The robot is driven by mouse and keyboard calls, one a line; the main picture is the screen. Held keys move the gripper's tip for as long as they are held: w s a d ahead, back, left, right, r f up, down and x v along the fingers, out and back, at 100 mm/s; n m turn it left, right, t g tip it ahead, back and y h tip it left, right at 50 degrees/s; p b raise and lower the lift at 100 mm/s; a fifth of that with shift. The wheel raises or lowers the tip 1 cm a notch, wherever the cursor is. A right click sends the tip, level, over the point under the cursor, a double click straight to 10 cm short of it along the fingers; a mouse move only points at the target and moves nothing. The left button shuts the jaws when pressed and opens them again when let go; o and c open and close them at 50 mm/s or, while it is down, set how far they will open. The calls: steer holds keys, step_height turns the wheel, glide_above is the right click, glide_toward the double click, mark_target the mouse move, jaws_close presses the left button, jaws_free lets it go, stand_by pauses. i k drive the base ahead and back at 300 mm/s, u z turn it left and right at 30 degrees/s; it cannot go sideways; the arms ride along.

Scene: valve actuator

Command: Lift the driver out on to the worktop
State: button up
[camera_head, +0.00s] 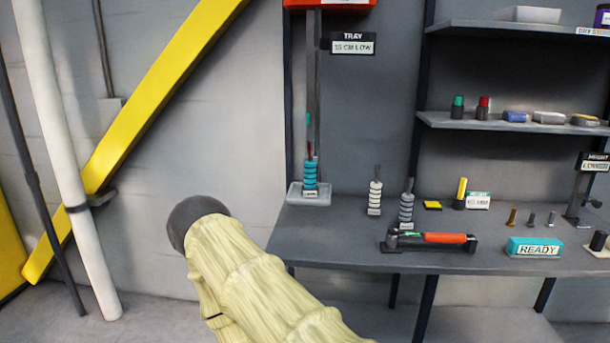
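I cannot say for certain which object is the driver. A tool with an orange-red handle (445,238) lies level in a low black holder (391,244) near the front of the grey worktop (350,225). At the worktop's left end, a teal ribbed piece (310,176) stands upright in a small pale tray (294,194), with a thin red and green part above it beside a tall grey post. My arm, in a cream sleeve with a dark rounded end, reaches up from the bottom, left of the worktop. No gripper fingers show.
A white ribbed piece (375,197) and a grey ribbed piece (406,207) stand behind the holder. A teal READY block (535,247), small bolts and a height stand (585,195) are to the right. Shelves rise above. A yellow beam (150,125) and white pipe (70,160) are left.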

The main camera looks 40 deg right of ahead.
mark_target(310, 189)
steer(key=z, duration=0.45)
steer(key=i, duration=0.75)
steer(key=z, duration=0.7)
